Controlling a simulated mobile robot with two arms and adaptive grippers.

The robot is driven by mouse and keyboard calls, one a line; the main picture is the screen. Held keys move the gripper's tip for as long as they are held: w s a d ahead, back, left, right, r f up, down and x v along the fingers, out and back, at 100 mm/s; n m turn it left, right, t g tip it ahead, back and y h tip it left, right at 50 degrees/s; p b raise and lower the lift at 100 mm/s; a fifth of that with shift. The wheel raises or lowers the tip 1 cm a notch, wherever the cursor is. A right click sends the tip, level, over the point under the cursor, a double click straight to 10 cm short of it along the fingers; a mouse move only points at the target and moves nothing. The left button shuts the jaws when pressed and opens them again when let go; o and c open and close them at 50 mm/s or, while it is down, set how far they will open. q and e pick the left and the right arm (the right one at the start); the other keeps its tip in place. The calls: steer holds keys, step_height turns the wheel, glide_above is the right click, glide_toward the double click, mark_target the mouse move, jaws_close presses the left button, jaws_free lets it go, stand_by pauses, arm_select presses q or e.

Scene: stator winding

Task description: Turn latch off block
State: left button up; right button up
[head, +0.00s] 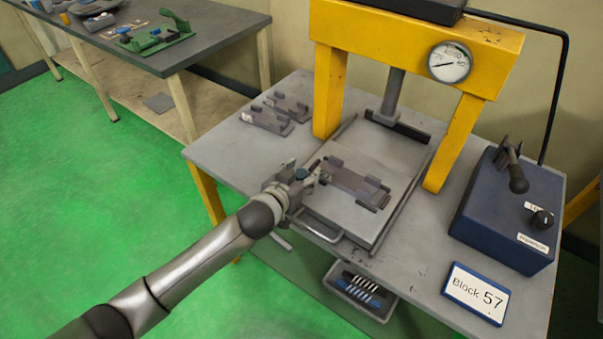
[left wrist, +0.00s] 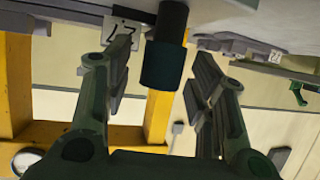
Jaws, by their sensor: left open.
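A grey block (head: 352,184) with raised ends sits on the flat sliding plate (head: 335,207) of the press. A small dark teal knob (head: 301,173), which looks like the latch, shows at the block's left end, partly hidden by my gripper. My left gripper (head: 311,180) is at that end of the block. In the left wrist view the dark cylindrical knob (left wrist: 164,62) stands between the two open fingers of my left gripper (left wrist: 160,75), with gaps on both sides. A small number plate (left wrist: 122,30) shows behind one finger. My right gripper is out of view.
The yellow press frame (head: 330,92) with a gauge (head: 450,62) stands behind the plate. A blue control box (head: 508,208) with a lever and a "Block 57" sign (head: 476,293) are at right. Grey brackets (head: 267,119) lie at left on the table. A handle (head: 318,229) fronts the plate.

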arm_select(q)
steer(key=shift+w+f, duration=0.1)
steer(key=shift+w, duration=0.05)
jaws_close()
stand_by(0.4)
